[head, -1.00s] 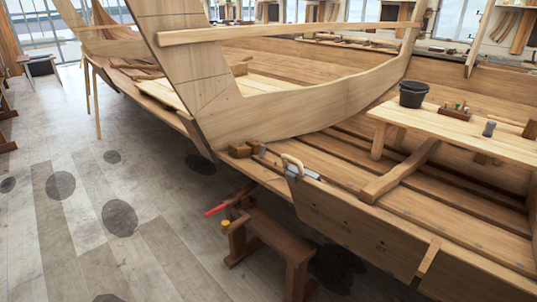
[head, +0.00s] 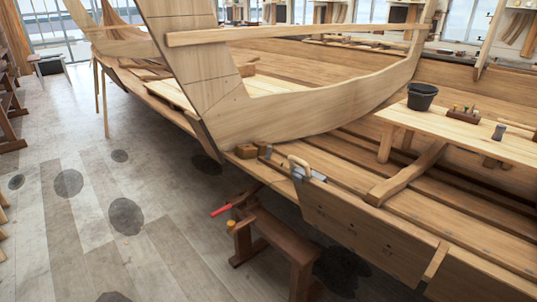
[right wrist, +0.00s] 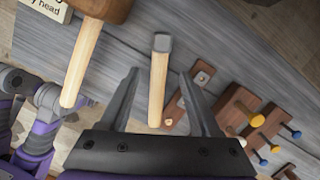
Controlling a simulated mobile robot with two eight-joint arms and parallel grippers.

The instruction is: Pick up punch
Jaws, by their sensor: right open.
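My right gripper (right wrist: 159,74) is open in the right wrist view, its two dark fingers apart. Between them in the picture lies a tool with a pale wooden handle and a grey metal end (right wrist: 159,80). It may be the punch, but I cannot tell for certain. It lies on a grey wooden surface (right wrist: 220,55). I cannot tell how far the fingers are above it. The head view shows neither gripper and no tool I can make out as the punch.
A wooden mallet (right wrist: 88,60) lies left of the gripper. Several brown blocks with blue and yellow-ended pieces (right wrist: 240,112) lie to the right. In the head view, the wooden hull (head: 310,115) has a plank bench (head: 455,130) bearing a black bucket (head: 421,96). Open floor (head: 90,245) lies left.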

